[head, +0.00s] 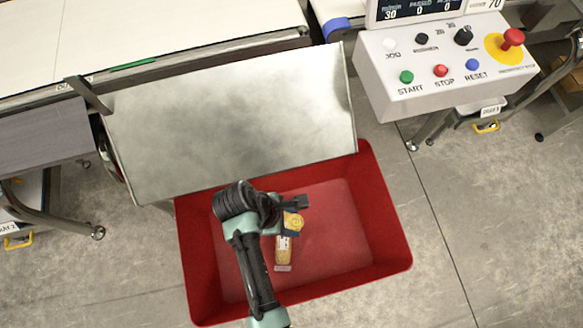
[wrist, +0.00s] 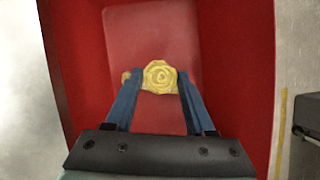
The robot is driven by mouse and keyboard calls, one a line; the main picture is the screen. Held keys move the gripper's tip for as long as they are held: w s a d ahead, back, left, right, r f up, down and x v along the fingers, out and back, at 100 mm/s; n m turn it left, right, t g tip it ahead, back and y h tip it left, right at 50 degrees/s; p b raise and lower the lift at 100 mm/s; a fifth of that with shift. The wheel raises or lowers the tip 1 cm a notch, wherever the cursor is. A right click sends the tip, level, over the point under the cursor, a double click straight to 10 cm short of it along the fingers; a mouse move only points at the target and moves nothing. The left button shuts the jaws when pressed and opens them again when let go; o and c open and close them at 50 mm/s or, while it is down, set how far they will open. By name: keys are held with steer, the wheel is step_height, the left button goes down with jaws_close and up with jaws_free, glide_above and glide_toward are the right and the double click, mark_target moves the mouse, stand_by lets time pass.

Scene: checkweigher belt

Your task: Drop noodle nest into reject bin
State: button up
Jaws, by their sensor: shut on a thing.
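The noodle nest (wrist: 160,76) is a round yellow coil, held between the two blue fingers of my gripper (wrist: 157,84) in the wrist view. In the head view the nest (head: 293,221) shows at the tip of my gripper (head: 290,226), over the red reject bin (head: 393,225). In the wrist view the bin's red wall (wrist: 238,80) surrounds the nest and fingers. How high the nest is above the bin floor is hard to tell.
A yellowish packet (head: 284,250) shows in the bin below the nest. A sloping metal plate (head: 230,120) stands behind the bin. A control box (head: 440,80) with buttons is at upper right. Bare floor (head: 490,230) lies to the right.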

steer(key=shift+f, duration=0.25)
steer(key=o, duration=1.4)
steer(key=p+v, duration=0.3)
steer(key=v, duration=1)
steer(key=shift+w, duration=0.15)
